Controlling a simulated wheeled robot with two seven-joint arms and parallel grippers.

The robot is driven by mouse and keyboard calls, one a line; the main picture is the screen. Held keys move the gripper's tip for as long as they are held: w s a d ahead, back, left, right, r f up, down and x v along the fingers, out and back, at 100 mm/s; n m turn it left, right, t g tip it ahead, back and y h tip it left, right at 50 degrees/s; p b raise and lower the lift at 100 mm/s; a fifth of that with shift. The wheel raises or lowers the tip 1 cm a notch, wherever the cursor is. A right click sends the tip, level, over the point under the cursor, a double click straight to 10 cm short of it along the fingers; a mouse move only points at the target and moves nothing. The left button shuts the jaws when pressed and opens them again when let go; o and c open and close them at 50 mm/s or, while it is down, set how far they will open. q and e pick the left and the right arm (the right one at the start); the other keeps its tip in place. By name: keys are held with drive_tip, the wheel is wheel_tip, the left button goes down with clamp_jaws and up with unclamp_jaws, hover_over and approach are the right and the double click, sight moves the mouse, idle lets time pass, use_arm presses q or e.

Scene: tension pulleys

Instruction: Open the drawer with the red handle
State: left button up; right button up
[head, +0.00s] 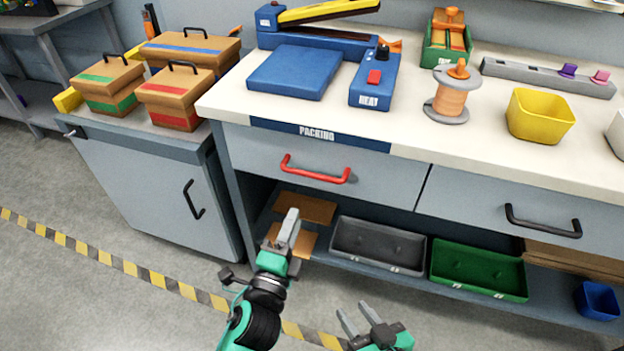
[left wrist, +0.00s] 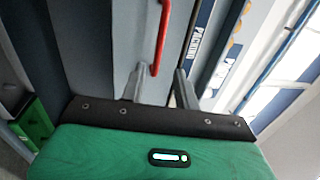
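The red handle (head: 316,171) is a bar on the front of the left drawer (head: 372,178), under the "PACKING" label. The drawer front looks flush with the bench. My left gripper (head: 290,226) is below and in front of the handle, apart from it in the head view. In the left wrist view its two fingers (left wrist: 160,88) stand apart with nothing between them. The red handle (left wrist: 161,38) shows there beyond the fingertips, lined up with the gap. My right gripper (head: 357,316) is low in the head view, open and empty, away from the bench.
A second drawer with a black handle (head: 542,222) is to the right. A grey cabinet (head: 150,190) stands at the left. Grey (head: 378,246) and green (head: 478,270) trays sit on the lower shelf. The heat sealer (head: 295,72) and yellow bin (head: 540,115) stand on the benchtop.

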sight(311, 177)
use_arm(q)
drive_tip(key=x, duration=1.3)
drive_tip(key=shift+f, duration=0.1)
clamp_jaws()
